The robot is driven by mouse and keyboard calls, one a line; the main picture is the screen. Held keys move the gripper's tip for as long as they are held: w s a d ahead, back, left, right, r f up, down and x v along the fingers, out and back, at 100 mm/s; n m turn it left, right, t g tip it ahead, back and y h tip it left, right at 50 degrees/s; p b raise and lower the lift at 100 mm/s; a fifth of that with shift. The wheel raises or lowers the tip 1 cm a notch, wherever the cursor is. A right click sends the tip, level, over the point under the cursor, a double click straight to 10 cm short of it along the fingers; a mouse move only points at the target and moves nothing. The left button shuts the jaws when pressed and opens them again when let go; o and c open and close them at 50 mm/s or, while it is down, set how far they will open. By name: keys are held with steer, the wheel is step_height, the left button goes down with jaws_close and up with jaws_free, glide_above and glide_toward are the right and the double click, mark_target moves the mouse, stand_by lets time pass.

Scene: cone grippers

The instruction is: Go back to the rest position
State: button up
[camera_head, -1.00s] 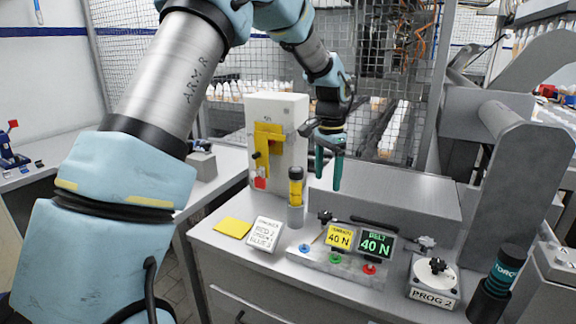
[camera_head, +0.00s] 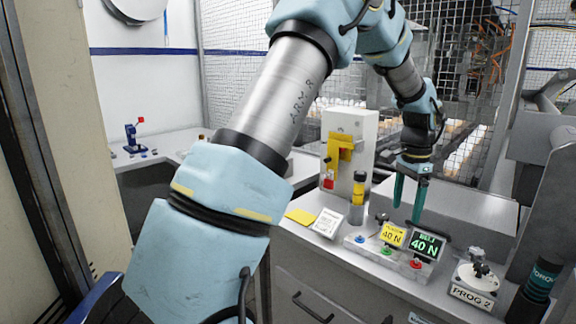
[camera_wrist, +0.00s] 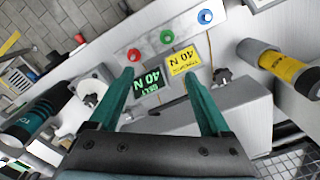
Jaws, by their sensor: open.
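My gripper (camera_head: 409,198) hangs at the end of my arm with its green fingers pointing down. It is above the bench, behind and over the control panel (camera_head: 372,250). The fingers are apart with nothing between them. In the wrist view my gripper (camera_wrist: 163,82) is also open and empty. The yellow 40 N display (camera_wrist: 184,62) and the green-lettered 40 N display (camera_wrist: 148,88) show beyond and between the fingers.
A yellow and black cylinder (camera_head: 358,194) stands beside the white box with a yellow bracket (camera_head: 342,150). A PROG 2 dial unit (camera_head: 474,284) and a dark Torq cylinder (camera_head: 532,292) stand at the right. A yellow pad (camera_head: 300,216) and a white card (camera_head: 327,223) lie at the left.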

steer(key=s+a+n, duration=0.1)
steer(key=a+n, duration=0.2)
steer(key=a, duration=0.6)
steer(key=s+a+n+t, duration=0.15)
steer(key=a+n, duration=0.25)
steer(key=a, duration=0.6)
steer(key=s+a+n, duration=0.2)
steer(key=a+n, duration=0.1)
steer(key=a, duration=0.6)
steer(key=s+a+f+n, duration=0.1)
steer(key=s+a+n, duration=0.3)
steer(key=s+a, duration=0.2)
steer(key=shift+s+a, duration=0.2)
steer(key=shift+a, duration=0.8)
